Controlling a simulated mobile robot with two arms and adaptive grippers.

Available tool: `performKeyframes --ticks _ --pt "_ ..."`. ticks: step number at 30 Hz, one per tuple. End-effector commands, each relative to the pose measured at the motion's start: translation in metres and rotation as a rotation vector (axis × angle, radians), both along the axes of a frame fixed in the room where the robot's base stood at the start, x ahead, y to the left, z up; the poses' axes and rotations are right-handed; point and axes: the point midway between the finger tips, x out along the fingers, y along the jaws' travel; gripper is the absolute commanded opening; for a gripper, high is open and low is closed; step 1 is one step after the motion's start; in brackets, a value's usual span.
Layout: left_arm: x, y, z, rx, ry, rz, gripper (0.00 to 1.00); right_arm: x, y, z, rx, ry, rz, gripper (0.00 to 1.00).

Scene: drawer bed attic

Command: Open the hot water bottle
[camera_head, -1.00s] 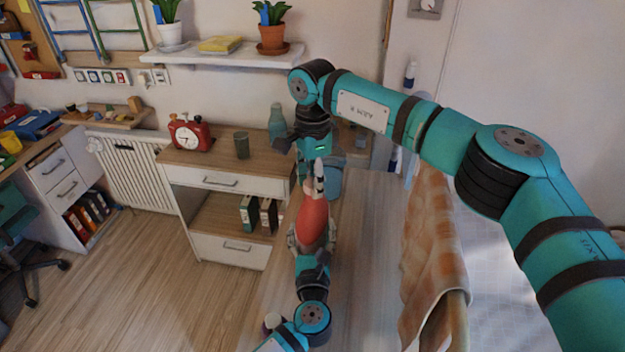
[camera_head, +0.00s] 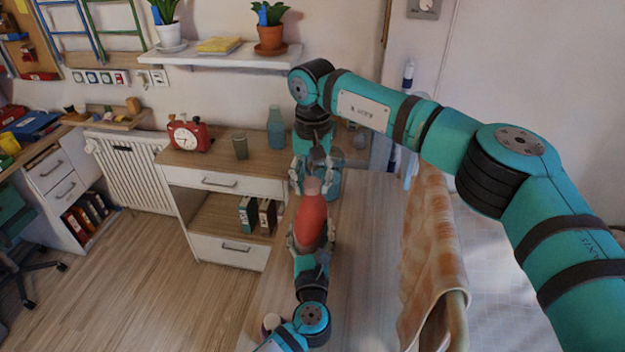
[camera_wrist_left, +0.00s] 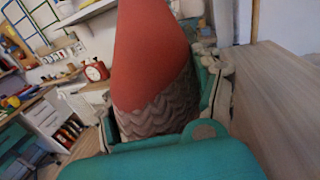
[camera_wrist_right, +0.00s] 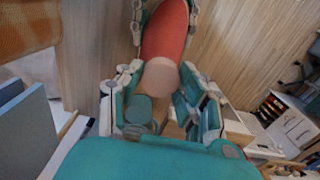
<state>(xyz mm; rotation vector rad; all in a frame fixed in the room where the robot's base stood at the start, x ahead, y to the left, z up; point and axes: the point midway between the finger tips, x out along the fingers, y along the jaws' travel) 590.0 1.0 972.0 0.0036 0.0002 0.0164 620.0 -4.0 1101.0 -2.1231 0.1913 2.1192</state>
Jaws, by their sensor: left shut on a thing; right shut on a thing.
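The red hot water bottle (camera_head: 311,222) stands upright in my left gripper (camera_head: 311,240), its pale neck pointing up. My left gripper is shut around its lower body. In the left wrist view the bottle (camera_wrist_left: 152,50) fills the middle, with a grey ribbed lower part. My right gripper (camera_head: 314,170) is just beyond and above the neck, apart from it. It is shut on a small greyish-teal piece, seemingly the stopper (camera_wrist_right: 138,108), between its fingers; its outline is partly hidden. The right wrist view shows the bottle's pale top (camera_wrist_right: 160,76) with nothing on it.
A dresser (camera_head: 222,165) with a red clock (camera_head: 187,136), a cup (camera_head: 240,146) and a blue-grey bottle (camera_head: 276,128) stands behind. A wooden surface (camera_head: 365,260) lies beneath the grippers. An orange checked cloth (camera_head: 430,250) hangs at the right. A shelf (camera_head: 220,58) is above.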

Motion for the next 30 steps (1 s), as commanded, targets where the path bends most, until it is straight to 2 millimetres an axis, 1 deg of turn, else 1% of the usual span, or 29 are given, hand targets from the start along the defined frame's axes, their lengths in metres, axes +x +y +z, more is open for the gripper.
performKeyframes --ticks 8,24,30 --pt "0.0 0.001 -0.001 0.003 0.001 0.002 0.0 0.0 0.0 0.003 0.0 0.0 0.0 0.0" --pt "0.0 0.0 -0.001 0.002 0.001 0.001 0.0 0.0 0.0 0.021 0.0 0.001 0.0 0.0" --pt "0.0 0.0 -0.001 0.002 0.001 0.001 0.0 0.0 0.0 0.022 0.0 0.001 0.0 0.0"
